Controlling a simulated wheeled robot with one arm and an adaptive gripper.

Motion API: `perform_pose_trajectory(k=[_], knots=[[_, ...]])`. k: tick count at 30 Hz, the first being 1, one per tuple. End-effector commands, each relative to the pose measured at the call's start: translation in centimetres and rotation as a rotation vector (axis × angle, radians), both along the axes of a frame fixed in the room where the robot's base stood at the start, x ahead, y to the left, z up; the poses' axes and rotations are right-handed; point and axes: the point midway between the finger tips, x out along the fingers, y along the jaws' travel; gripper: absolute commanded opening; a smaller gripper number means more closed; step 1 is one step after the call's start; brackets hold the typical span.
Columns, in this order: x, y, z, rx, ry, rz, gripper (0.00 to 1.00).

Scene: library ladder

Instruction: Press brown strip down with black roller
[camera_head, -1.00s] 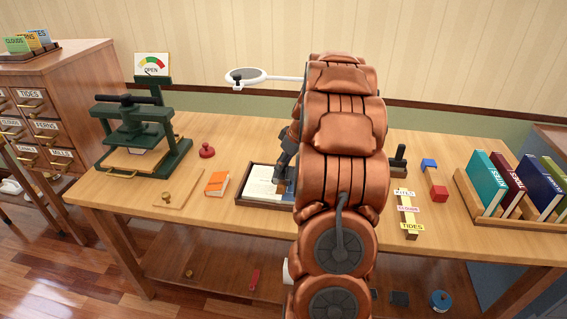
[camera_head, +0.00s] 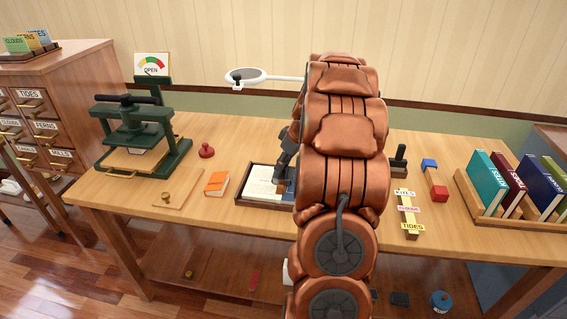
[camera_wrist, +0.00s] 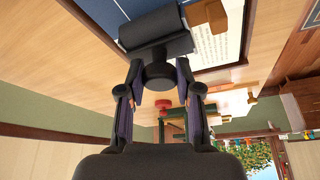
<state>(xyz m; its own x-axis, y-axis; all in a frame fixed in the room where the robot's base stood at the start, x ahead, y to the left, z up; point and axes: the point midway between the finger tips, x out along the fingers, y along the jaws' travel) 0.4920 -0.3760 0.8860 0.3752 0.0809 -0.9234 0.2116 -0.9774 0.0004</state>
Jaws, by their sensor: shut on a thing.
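My gripper (camera_wrist: 159,76) is shut on the black handle of the black roller (camera_wrist: 155,28). In the wrist view the roller's dark cylinder lies across the open book (camera_wrist: 212,38), which has a printed white page and a dark blue area. The brown strip (camera_wrist: 208,14) shows as a short brown piece beside the roller's right end. I cannot tell whether the roller touches it. In the head view the gripper (camera_head: 284,162) is low over the tray (camera_head: 238,197) holding the book, and my arm hides the tray's right part and most of the roller.
A green press (camera_head: 140,140) is farther left. A magnifier (camera_head: 246,75) reaches over the back. Label strips (camera_head: 408,213), red and blue blocks (camera_head: 435,185) and a book rack (camera_head: 520,205) are right.

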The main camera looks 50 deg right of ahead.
Motion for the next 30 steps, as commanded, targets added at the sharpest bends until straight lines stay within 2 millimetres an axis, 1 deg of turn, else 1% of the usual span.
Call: perform_pose_trajectory(k=[2,13,30], knots=[[-0.1,0.1,-0.3,0.004,0.005,0.002,0.06],[-0.1,0.1,-0.1,0.004,0.005,0.002,0.06],[0.1,0.0,3.8,-0.001,-0.001,0.001,0.06]])
